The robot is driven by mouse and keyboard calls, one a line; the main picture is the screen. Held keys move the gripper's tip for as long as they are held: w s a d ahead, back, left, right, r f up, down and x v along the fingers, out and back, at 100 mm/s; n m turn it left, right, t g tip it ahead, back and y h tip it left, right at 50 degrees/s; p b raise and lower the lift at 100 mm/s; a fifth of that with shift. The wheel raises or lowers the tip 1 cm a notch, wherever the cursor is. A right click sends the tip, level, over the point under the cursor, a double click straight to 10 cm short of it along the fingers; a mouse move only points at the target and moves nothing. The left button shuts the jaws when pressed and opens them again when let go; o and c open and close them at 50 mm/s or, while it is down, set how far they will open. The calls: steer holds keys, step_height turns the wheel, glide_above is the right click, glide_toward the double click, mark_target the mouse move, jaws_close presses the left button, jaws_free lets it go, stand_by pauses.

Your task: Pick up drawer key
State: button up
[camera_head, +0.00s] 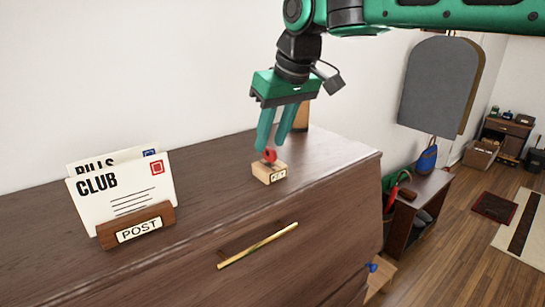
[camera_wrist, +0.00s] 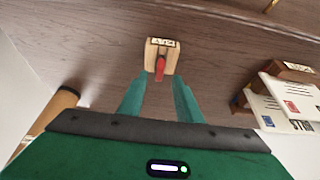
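The drawer key, with a red head (camera_head: 269,156), stands in a small light wooden block (camera_head: 265,174) with a label on its front, on top of the brown dresser. In the wrist view the red key (camera_wrist: 160,68) shows against the wooden block (camera_wrist: 149,57), between and just beyond my fingertips. My gripper (camera_head: 273,149) points down over the key, its green fingers apart. The wrist view also shows my gripper (camera_wrist: 160,85) open, with a gap between the fingers. I cannot tell whether a finger touches the key.
A wooden letter holder (camera_head: 138,226) marked POST, with envelopes (camera_head: 120,190), stands on the dresser (camera_head: 205,205) at left. A brass handle (camera_head: 258,246) is on the dresser front. A wooden post-like object (camera_head: 301,116) stands behind my gripper. The dresser top between holder and block is clear.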

mark_target(270, 148)
steer(key=shift+x, duration=1.95)
steer(key=shift+d, duration=0.2)
jaws_close()
steer(key=shift+r, duration=0.1)
